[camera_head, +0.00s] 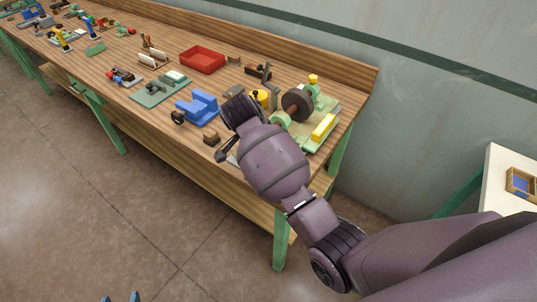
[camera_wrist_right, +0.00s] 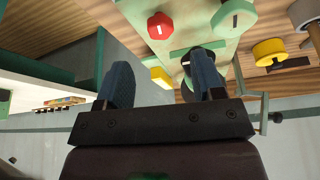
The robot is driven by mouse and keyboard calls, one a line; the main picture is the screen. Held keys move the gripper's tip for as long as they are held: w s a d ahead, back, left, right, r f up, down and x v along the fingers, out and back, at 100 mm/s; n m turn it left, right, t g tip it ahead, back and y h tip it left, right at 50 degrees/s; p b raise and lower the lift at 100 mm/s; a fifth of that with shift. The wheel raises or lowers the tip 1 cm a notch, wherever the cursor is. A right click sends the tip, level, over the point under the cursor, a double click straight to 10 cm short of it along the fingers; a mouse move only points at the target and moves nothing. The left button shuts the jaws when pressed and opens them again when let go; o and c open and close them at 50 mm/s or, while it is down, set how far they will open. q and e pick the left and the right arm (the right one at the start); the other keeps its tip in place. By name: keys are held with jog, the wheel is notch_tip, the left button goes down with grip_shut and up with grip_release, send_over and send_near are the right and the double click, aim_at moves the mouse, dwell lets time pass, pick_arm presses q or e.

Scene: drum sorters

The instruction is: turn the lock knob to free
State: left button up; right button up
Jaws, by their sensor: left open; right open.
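A sorter on a green base (camera_head: 328,112) stands at the bench's right end, with a dark drum (camera_head: 297,104) and a yellow block (camera_head: 323,127). The red knob is hidden in the head view. My right gripper (camera_wrist_right: 162,78) is open and empty, its blue fingers apart, touching neither knob; my arm hides it in the head view. My left gripper (camera_head: 120,297) is open, only its fingertips showing at the bottom edge, far from the sorter.
The wooden bench (camera_head: 222,142) holds a blue vise-like tool (camera_head: 199,108), a red tray (camera_head: 202,60) and several small fixtures. A wall rises behind it. A white table (camera_head: 500,190) stands at the right. The floor in front is clear.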

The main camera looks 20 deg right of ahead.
jog(key=x, duration=0.7)
jog(key=c, duration=0.9)
